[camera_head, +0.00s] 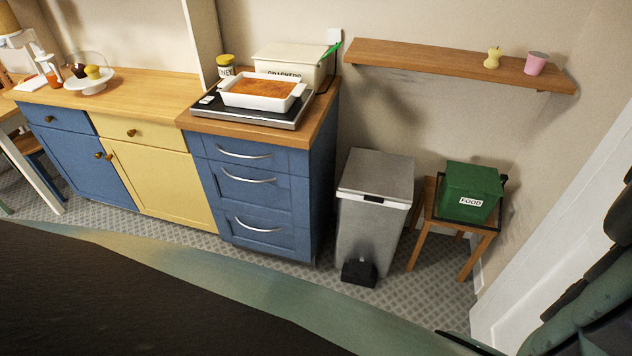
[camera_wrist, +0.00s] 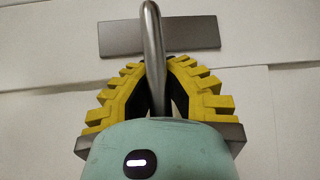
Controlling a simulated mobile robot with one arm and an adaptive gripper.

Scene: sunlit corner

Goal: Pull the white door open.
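The white door (camera_wrist: 50,120) fills the background of the wrist view, with a grey metal plate (camera_wrist: 110,36) on it. A curved grey metal handle (camera_wrist: 152,20) stands out in front of the plate. My gripper (camera_wrist: 157,66) has its two yellow ribbed fingers on either side of the handle, closed in against it near the tips. The gripper's body hides the lower end of the handle. In the head view, a white upright panel (camera_head: 562,232) shows at the right edge, partly hidden by my arm. The gripper and handle are not visible there.
A grey bin (camera_head: 372,205) and a wooden stool (camera_head: 425,222) with a green box (camera_head: 470,190) stand left of the white panel. A wooden shelf (camera_head: 440,62) is above them. Blue and yellow cabinets (camera_head: 160,180) line the wall. Patterned floor (camera_head: 420,295) shows before the bin.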

